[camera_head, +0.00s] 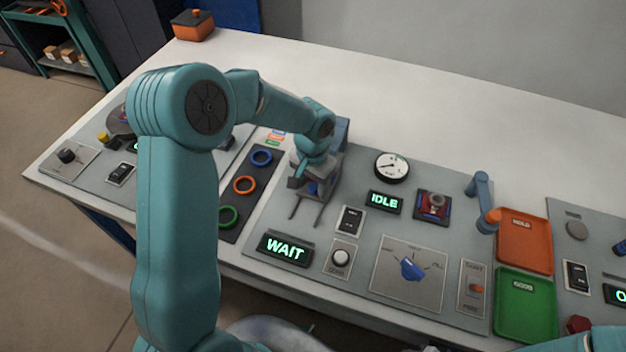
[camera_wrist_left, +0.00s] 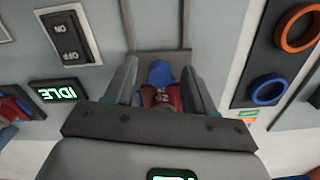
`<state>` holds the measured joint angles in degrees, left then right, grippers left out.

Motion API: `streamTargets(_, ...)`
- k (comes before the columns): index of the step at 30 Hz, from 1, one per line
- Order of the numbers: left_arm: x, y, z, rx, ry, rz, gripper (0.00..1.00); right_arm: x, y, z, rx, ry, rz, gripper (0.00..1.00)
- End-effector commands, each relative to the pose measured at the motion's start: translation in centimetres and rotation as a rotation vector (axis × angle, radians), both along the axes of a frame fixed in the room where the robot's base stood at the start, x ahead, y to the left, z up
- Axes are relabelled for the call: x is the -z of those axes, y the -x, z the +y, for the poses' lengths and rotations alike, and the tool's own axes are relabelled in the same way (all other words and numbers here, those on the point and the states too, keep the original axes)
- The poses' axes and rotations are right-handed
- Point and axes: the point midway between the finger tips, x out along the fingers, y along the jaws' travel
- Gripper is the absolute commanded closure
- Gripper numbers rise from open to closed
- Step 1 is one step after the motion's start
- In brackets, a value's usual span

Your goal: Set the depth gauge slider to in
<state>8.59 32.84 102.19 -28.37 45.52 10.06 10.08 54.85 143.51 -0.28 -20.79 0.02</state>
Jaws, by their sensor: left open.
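A small slider panel (camera_head: 473,292) with an orange knob (camera_head: 475,288) sits at the right end of the middle console, left of the green tray. Its labels are too small to read, so I cannot tell whether it is the depth gauge slider. My left gripper (camera_head: 307,190) is open over two thin rails on the console's left side, well away from that panel. My right gripper is not in view.
Near the slider are a blue knob (camera_head: 412,269), an orange tray (camera_head: 524,240), a green tray (camera_head: 526,305) and a blue post (camera_head: 481,190). A gauge dial (camera_head: 392,167) and lit IDLE (camera_head: 384,202) and WAIT (camera_head: 285,248) displays also stand on the console.

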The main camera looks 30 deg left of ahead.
Motion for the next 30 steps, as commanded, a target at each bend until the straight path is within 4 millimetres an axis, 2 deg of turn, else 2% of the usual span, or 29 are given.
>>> streamTargets(5, -1.4, -0.1, 0.0, -0.002, -0.001, -0.005, 0.46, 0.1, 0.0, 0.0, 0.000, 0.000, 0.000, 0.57)
streamTargets(8, -3.5, -0.1, 0.0, -0.001, -0.001, -0.008, 0.46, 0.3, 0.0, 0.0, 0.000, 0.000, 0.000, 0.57)
streamTargets(15, -10.0, 0.0, 0.0, -0.001, -0.001, -0.007, 0.46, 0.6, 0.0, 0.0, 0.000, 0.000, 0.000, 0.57)
streamTargets(21, -14.3, 0.1, -0.1, 0.001, 0.000, -0.005, 0.46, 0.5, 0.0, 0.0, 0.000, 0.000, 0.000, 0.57)
streamTargets(25, -15.7, 0.1, -0.1, 0.001, 0.000, -0.002, 0.46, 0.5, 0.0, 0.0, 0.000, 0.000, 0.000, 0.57)
streamTargets(30, -16.4, 0.2, -0.1, 0.000, 0.000, 0.000, 0.46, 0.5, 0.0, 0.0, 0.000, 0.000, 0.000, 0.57)
